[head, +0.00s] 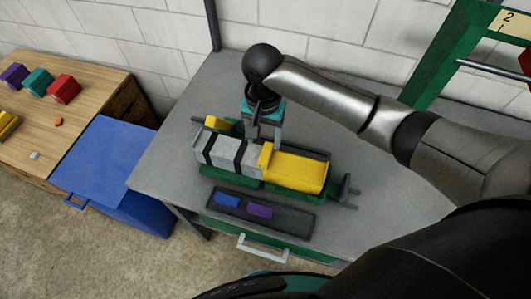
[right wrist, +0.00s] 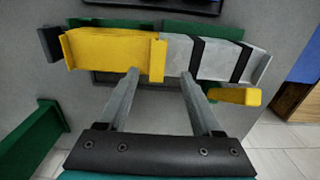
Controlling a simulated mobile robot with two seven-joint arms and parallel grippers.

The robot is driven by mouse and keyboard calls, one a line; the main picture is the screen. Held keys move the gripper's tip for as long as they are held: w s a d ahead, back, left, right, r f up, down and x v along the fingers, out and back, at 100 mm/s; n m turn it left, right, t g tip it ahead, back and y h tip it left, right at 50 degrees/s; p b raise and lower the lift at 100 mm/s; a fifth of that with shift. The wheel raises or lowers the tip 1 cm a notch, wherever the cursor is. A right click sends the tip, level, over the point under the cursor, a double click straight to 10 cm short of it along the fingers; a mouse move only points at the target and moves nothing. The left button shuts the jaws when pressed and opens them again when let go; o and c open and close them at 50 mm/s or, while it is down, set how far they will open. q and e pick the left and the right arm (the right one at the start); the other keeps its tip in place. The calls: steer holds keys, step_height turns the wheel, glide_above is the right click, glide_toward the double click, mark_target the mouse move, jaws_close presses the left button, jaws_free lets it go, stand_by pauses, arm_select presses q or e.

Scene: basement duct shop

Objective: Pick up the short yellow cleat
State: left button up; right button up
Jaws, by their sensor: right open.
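A small yellow bar that looks like the short cleat (head: 217,123) sits behind the left end of a grey duct piece. In the right wrist view the small yellow bar (right wrist: 234,96) lies right of the fingers, beside the grey duct. My right gripper (head: 264,141) points down behind the duct assembly, its jaws open and empty; they also show in the right wrist view (right wrist: 160,74). The bar is outside the jaws. A larger yellow piece (head: 296,173) adjoins the right end of the grey duct (head: 222,151). My left gripper is not in view.
The assembly rests on a green fixture on a grey table (head: 165,165). A dark tray (head: 286,220) in front holds a blue and a purple piece. A wooden bench (head: 90,82) with coloured blocks and a blue bin (head: 105,160) stand left. The table's left end is clear.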

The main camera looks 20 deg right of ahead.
mark_target(266, 153)
steer(key=shift+f, duration=0.7)
steer(key=shift+d+f, duration=0.1)
steer(key=shift+f, duration=0.25)
steer(key=f, duration=0.3)
steer(key=shift+d+f, duration=0.2)
steer(key=shift+f, duration=0.55)
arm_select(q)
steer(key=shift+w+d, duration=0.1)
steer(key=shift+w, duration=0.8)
